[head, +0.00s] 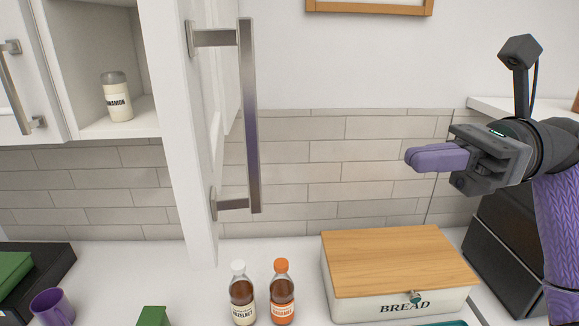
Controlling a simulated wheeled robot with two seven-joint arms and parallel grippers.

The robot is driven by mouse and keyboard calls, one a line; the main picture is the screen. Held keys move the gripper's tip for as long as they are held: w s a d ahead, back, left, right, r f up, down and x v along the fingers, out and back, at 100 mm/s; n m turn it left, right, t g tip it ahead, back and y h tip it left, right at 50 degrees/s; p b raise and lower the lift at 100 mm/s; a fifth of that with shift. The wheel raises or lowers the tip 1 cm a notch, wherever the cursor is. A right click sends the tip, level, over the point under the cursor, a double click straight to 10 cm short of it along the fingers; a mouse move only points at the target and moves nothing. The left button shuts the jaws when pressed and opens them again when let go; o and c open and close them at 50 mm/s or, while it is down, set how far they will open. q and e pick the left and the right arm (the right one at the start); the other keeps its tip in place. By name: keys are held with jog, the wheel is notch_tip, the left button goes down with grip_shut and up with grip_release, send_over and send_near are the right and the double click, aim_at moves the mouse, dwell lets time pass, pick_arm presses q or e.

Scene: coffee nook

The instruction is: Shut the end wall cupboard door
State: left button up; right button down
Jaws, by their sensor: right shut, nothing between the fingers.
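The end wall cupboard door (178,120) is white and stands swung open, nearly edge-on to me. Its long metal bar handle (249,120) is on the face toward the right. The cupboard (95,45) behind it on the left is open, with a cinnamon jar (117,97) on its shelf. My right gripper (410,158), with purple fingers, is shut and empty. It is in the air to the right of the door and handle, apart from both, above the bread box. My left gripper is not in view.
On the counter below are a bread box (345,297) with a wooden lid, two syrup bottles (242,297) (281,295), a purple mug (52,308) and a dark tray (50,275). Another cupboard door (22,95) is at far left. The air between gripper and handle is clear.

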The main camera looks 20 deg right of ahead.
jog(key=w+a+p, duration=0.2)
jog(key=a+p, duration=0.4)
jog(key=a, duration=0.7)
